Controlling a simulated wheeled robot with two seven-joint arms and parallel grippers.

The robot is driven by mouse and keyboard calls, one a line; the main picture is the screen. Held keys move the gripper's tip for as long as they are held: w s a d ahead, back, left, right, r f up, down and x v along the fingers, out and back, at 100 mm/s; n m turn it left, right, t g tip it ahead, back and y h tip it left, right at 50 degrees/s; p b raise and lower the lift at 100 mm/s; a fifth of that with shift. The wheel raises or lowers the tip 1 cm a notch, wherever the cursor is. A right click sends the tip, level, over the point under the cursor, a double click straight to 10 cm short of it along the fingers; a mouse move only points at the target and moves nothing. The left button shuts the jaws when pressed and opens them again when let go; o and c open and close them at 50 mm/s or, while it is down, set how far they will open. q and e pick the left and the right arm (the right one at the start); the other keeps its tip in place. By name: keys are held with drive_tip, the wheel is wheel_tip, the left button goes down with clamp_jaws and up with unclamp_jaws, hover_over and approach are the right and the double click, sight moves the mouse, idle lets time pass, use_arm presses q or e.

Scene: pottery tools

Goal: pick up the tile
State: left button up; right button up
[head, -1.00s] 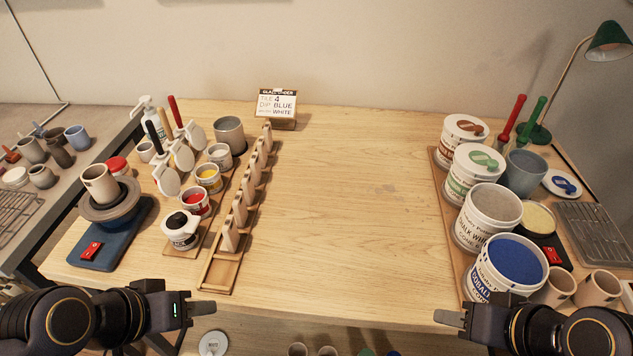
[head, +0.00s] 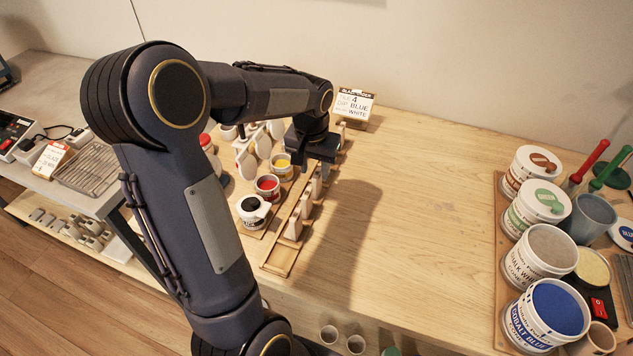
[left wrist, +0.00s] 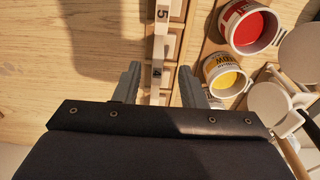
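The pale tiles stand upright in a row in a wooden rack (head: 280,262), left of the table's middle. My left gripper (head: 319,158) is over the far part of this row, pointing down. In the left wrist view, the tile marked 4 (left wrist: 157,72) lies between the two fingers of my left gripper (left wrist: 158,84). The fingers are apart, one on each side, with gaps showing. Another tile marked 5 (left wrist: 163,14) stands next to it in the row. The gripper body hides the lower part of the wrist view. My right gripper is not in view.
A card (head: 354,105) reading 4, blue and white stands behind the rack. A red pot (head: 267,187), a yellow pot (head: 283,166) and a black pot (head: 252,212) stand left of the rack. A blue bucket (head: 547,312) stands at right. The table's middle is clear.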

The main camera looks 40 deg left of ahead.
sight(317, 173)
use_arm(q)
drive_tip(key=f, duration=0.3)
drive_tip(key=w+f+p, duration=0.1)
drive_tip(key=f, duration=0.2)
drive_tip(key=shift+w+a, duration=0.1)
drive_tip(key=shift+w, duration=0.05)
drive_tip(key=shift+r, duration=0.1)
clamp_jaws()
